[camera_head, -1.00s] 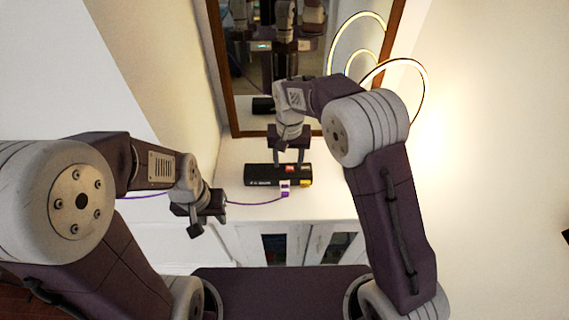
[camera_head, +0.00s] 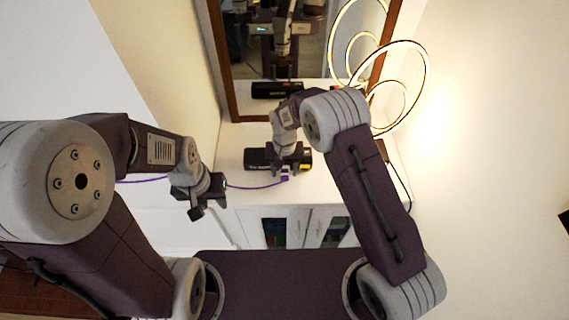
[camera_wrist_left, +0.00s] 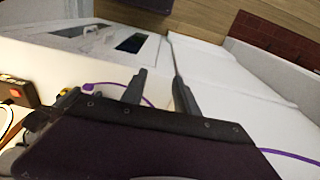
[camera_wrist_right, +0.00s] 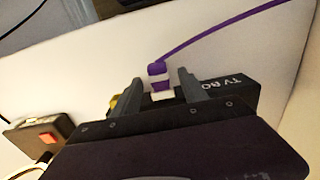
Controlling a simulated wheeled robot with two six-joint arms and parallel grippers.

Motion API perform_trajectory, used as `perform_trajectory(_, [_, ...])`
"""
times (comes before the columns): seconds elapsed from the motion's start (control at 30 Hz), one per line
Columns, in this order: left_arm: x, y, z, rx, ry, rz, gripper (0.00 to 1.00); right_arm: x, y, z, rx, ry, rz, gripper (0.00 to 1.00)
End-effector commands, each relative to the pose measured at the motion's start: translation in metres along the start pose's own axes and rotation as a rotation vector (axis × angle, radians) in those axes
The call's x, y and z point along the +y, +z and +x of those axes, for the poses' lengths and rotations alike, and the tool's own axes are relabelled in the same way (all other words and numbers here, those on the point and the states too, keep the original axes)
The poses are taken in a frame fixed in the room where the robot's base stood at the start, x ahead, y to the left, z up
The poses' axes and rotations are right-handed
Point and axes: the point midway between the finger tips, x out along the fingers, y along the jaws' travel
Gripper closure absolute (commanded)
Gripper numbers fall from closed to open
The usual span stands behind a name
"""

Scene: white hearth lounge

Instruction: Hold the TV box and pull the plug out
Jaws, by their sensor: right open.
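The black TV box (camera_head: 257,158) lies on the white cabinet top, its lettering visible in the right wrist view (camera_wrist_right: 235,90). A purple and white plug (camera_wrist_right: 159,78) sits at its front side, with a purple cable running off. It also shows in the head view (camera_head: 284,176). My right gripper (camera_wrist_right: 162,82) is open, pointing down over the box, with the plug seen between its fingers; contact is unclear. My left gripper (camera_wrist_left: 160,85) is open and empty, left of the cabinet in the head view (camera_head: 206,203).
A small black block with a red switch (camera_wrist_right: 40,135) lies apart from the TV box. A mirror (camera_head: 265,95) stands behind, with a glowing ring lamp (camera_head: 428,75) at right. The purple cable (camera_head: 255,187) crosses the cabinet top towards my left gripper.

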Motion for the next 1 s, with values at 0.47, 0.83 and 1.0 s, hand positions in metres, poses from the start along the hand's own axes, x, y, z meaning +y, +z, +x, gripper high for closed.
perform_trajectory(0.47, [0.000, 0.000, 0.000, 0.000, 0.000, 0.000, 0.64, 0.000, 0.000, 0.001, 0.000, 0.000, 0.000, 1.00])
perform_trajectory(0.83, [0.021, -0.094, 0.023, -0.088, 0.076, -0.571, 0.11, 0.000, 0.000, 0.001, 0.001, 0.000, 0.000, 1.00])
perform_trajectory(1.0, [0.044, -0.165, 0.057, -0.205, 0.147, -1.064, 0.11, 0.000, -0.001, 0.000, 0.002, -0.001, 0.000, 1.00])
